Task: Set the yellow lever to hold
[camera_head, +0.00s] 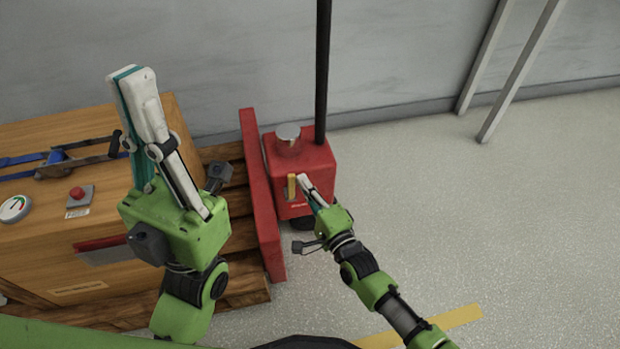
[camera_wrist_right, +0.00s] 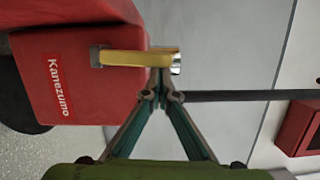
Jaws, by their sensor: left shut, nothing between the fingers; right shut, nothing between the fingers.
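The yellow lever (camera_head: 292,187) is on the front of a red pallet-truck-like unit (camera_head: 312,160) with a black upright pole. In the right wrist view the lever (camera_wrist_right: 135,58) sticks out from a grey mount on the red body (camera_wrist_right: 75,85). My right gripper (camera_head: 301,178) is shut and empty, its tips close beside the lever; in the right wrist view its tips (camera_wrist_right: 160,75) are by the lever's free end. I cannot tell whether they touch it. My left gripper (camera_head: 130,75) is shut and empty, raised above the wooden crate.
A wooden crate (camera_head: 40,255) on a pallet stands at the left, with a blue strap (camera_head: 60,157), a red button (camera_head: 77,194) and a gauge (camera_head: 14,208). A red upright plate (camera_head: 262,200) stands beside the crate. The floor (camera_head: 480,220) at the right is clear.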

